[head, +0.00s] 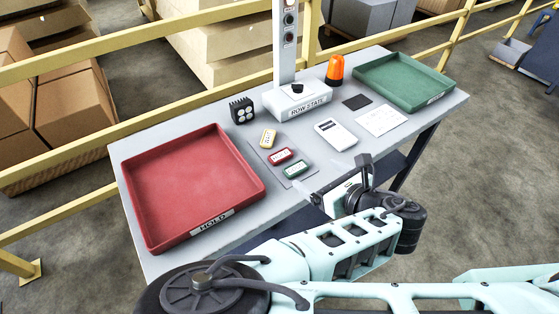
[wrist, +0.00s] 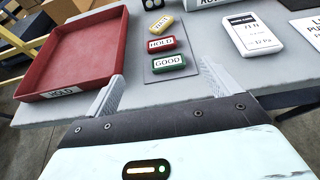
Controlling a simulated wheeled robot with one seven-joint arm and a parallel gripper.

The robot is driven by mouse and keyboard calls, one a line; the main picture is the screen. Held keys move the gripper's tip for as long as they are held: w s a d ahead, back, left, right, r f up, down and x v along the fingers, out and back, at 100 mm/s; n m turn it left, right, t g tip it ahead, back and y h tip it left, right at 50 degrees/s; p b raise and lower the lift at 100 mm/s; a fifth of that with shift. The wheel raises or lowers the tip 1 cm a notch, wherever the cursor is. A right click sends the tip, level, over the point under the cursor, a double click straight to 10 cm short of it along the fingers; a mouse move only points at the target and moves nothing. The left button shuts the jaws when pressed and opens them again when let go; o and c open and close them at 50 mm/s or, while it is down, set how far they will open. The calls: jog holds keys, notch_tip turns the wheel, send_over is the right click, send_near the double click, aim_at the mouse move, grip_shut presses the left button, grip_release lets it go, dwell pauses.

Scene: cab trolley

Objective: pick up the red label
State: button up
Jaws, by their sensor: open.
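The red label (head: 280,157) is a small block marked HOLD. It lies on a thin grey mat (head: 262,152) between a yellow label (head: 268,138) and a green label (head: 295,169). The red label (wrist: 161,44) also shows in the wrist view, behind the green label marked GOOD (wrist: 169,63) and in front of the yellow one (wrist: 161,27). My gripper (head: 335,183) is open and empty at the front edge of the table. In the wrist view its two fingers (wrist: 160,88) stand wide apart, short of the labels.
A red tray marked HOLD (head: 255,190) sits at the left and a green tray (head: 380,89) at the back right. A column base marked ROW STATE (head: 303,113), an orange beacon (head: 334,70), a black lamp (head: 242,110) and a white handheld device (head: 335,133) stand around the mat.

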aim_at(281, 155)
jog(key=b+x, duration=0.1)
jog(key=x, duration=0.1)
jog(key=b+x, duration=0.2)
jog(key=shift+s+d+f, duration=0.1)
jog(key=shift+s+f, duration=0.05)
jog(key=shift+f, duration=0.15)
jog(key=w+a+b, duration=0.1)
jog(key=b, duration=0.4)
jog(key=shift+f, duration=0.15)
jog(key=b, duration=0.5)
jog(key=shift+w+f, duration=0.2)
jog(key=shift+w, duration=0.05)
jog(key=shift+w+f+b, duration=0.15)
jog(key=shift+w+b, duration=0.05)
jog(key=shift+b, duration=0.3)
jog(key=x, duration=0.3)
jog(key=shift+w+a+r+b, duration=0.25)
jog(key=shift+a+b, duration=0.05)
jog(key=shift+f+x, duration=0.15)
jog(key=shift+x, duration=1.35)
jog(key=shift+f+x, duration=0.2)
jog(key=shift+x, duration=1.3)
jog(key=shift+s+d, duration=0.1)
jog(key=shift+s, duration=0.05)
jog(key=c, duration=1.1)
